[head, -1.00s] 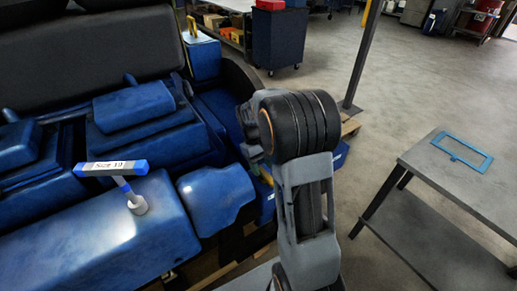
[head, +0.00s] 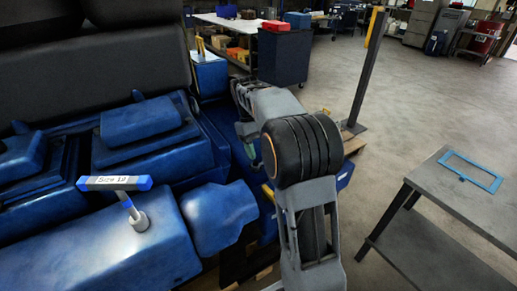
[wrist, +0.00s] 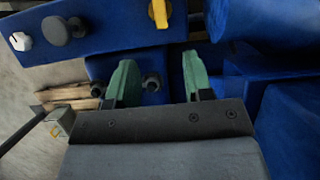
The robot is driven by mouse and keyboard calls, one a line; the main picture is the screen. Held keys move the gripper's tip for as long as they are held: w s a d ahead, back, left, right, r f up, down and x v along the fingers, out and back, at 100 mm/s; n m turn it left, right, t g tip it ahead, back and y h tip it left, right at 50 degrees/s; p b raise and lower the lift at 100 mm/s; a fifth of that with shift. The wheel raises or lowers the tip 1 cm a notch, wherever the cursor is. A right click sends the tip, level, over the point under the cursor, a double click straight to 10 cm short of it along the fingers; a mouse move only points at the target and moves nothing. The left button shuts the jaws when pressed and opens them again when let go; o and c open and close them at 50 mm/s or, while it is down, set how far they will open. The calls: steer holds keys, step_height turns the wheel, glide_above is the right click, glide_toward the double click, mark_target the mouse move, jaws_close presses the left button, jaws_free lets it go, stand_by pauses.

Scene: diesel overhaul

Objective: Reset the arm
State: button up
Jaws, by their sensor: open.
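My gripper (wrist: 160,70) shows in the wrist view with its two green fingers apart and nothing held between them. It faces a blue machine part with dark round fittings (wrist: 152,82) behind the fingers. In the head view, my arm bends over at its black-banded joint, and its forward links reach toward the right end of the blue engine. The fingers are mostly hidden there behind the arm.
A blue-and-white T-handled tool labelled "Size 10" (head: 115,183) stands on the blue engine (head: 140,250). A grey table (head: 440,215) with a blue frame (head: 471,171) is at right. A post (head: 364,75) stands behind my arm. The wrist view shows a yellow knob (wrist: 160,12).

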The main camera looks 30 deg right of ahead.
stand_by(0.3)
steer(key=s+a+t, duration=0.4)
steer(key=s, duration=0.4)
steer(key=s+a+f+m+t, duration=0.1)
steer(key=s+a+t, duration=0.3)
steer(key=s, duration=0.4)
steer(key=shift+s+a+t+y, duration=0.25)
steer(key=shift+t+y, duration=0.05)
steer(key=shift+t, duration=0.3)
steer(key=shift+f, duration=0.1)
